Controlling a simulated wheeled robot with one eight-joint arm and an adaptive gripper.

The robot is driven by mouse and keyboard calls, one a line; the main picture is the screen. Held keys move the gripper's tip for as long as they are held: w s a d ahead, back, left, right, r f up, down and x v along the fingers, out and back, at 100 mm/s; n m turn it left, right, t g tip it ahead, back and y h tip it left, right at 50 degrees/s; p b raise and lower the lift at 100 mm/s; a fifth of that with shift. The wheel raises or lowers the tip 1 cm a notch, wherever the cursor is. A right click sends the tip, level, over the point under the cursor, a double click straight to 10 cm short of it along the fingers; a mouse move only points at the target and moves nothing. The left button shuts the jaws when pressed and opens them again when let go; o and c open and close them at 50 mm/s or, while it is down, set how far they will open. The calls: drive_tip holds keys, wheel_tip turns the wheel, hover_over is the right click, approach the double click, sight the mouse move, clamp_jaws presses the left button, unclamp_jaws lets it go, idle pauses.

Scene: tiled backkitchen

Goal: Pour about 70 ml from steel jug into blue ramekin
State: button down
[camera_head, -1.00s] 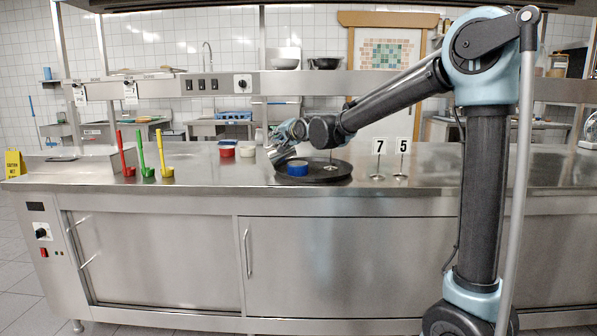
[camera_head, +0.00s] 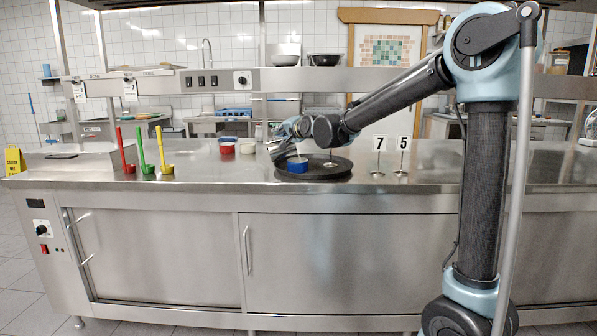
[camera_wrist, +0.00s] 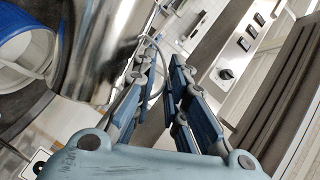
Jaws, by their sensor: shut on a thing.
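The blue ramekin (camera_head: 298,167) stands on a round black tray (camera_head: 340,176) on the steel counter. It also shows in the wrist view (camera_wrist: 28,24), with a pale inside. My gripper (camera_head: 290,132) is above and slightly left of the ramekin. In the wrist view my gripper (camera_wrist: 183,95) is shut on the steel jug (camera_wrist: 104,45), around its thin handle. The jug is tilted, with its body beside and over the ramekin. A thin pale streak shows above the ramekin in the head view, seemingly liquid. The levels in jug and ramekin cannot be read.
A number stand (camera_head: 379,152) marked 7 and another (camera_head: 402,152) marked 5 stand right of the tray. Red (camera_head: 227,148) and white (camera_head: 247,147) ramekins stand behind left. The counter's right side is clear.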

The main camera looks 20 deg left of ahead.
sight(271, 143)
drive_tip(key=shift+w+d+r+m+p, duration=0.3)
drive_tip(key=shift+d+m+p, duration=0.2)
drive_tip(key=shift+p, duration=1.1)
drive_tip(key=shift+f, duration=0.1)
idle(0.5)
drive_tip(key=shift+s+a, duration=0.1)
drive_tip(key=shift+s+a+f+n, duration=0.2)
drive_tip(key=shift+a+n, duration=0.15)
drive_tip(key=shift+s+a+f+n, duration=0.15)
drive_tip(key=shift+a+n, duration=0.2)
drive_tip(key=shift+a, duration=0.15)
idle(0.8)
drive_tip(key=shift+s+a+r+n+h+b, duration=0.2)
drive_tip(key=shift+a+n+h+b, duration=0.15)
drive_tip(key=shift+n+b, duration=0.15)
drive_tip(key=shift+s+a+r+n+h+b, duration=0.1)
drive_tip(key=shift+s+a+n+h+b, duration=0.15)
drive_tip(key=shift+a+n+b, duration=0.25)
drive_tip(key=shift+s+a+n+h+b, duration=0.15)
drive_tip(key=shift+a+n+h+b, duration=0.15)
drive_tip(key=shift+n+b, duration=0.15)
drive_tip(key=shift+a, duration=0.1)
